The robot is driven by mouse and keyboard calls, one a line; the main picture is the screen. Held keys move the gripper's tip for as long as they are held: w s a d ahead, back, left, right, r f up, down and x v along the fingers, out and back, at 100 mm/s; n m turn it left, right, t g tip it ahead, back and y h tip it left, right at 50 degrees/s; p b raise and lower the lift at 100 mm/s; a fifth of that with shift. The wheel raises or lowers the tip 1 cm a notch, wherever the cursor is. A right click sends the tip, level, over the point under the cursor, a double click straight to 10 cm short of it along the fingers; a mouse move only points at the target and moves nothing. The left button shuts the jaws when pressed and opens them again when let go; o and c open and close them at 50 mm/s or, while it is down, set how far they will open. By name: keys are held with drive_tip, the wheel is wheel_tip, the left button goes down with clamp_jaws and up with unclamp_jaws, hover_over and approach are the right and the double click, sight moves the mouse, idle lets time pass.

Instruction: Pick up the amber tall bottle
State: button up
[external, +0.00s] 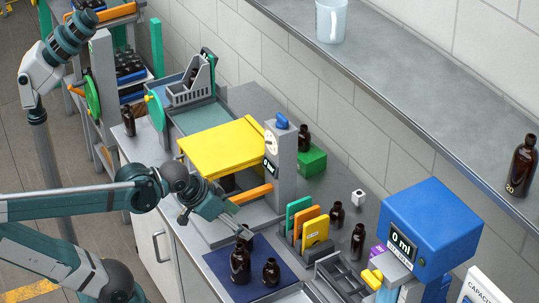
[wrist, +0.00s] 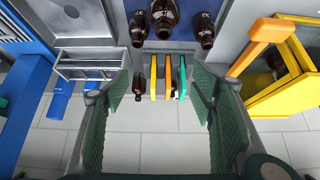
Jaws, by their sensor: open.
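A tall amber bottle (external: 240,263) stands upright on the dark blue mat (external: 216,262) on the bench. A shorter amber bottle (external: 271,272) stands just right of it. In the wrist view, a larger bottle (wrist: 165,17) is cut off by the top edge, with smaller bottles to its left (wrist: 138,28) and right (wrist: 206,29). My gripper (external: 238,229) is above the mat's back edge, behind the tall bottle. In the wrist view its fingers (wrist: 160,88) are spread wide with nothing held between them.
A rack of coloured plates (external: 315,230) and more bottles (external: 337,215) stand right of my gripper. A yellow-topped device (external: 222,148) is behind it. A blue dispenser (external: 430,225) stands at the right. A wall shelf (external: 400,85) runs above.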

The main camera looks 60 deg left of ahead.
sight(241, 245)
idle(0.3)
